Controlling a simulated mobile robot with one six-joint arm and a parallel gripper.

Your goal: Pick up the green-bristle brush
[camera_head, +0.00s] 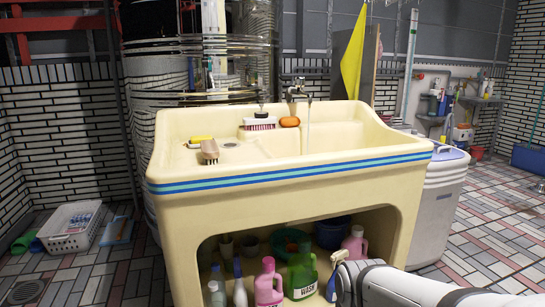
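No green bristles show clearly, so I cannot tell which brush is the green-bristle one. A wooden brush (209,151) with light tan bristles or body rests at the left front of the cream sink (300,182). A white brush (259,122) with dark reddish bristles lies on the sink's back ledge, left of an orange soap-like object (290,122). A small yellow item (200,139) lies just behind the wooden brush. Part of my white arm shows at the lower right, in front of the sink, apart from these brushes. My gripper is not visible.
Water runs from the faucet (298,90) into the sink. Several bottles, including a green jug (302,273) and a pink one (268,285), stand in the opening below. A white basket (70,227) sits on the floor at left.

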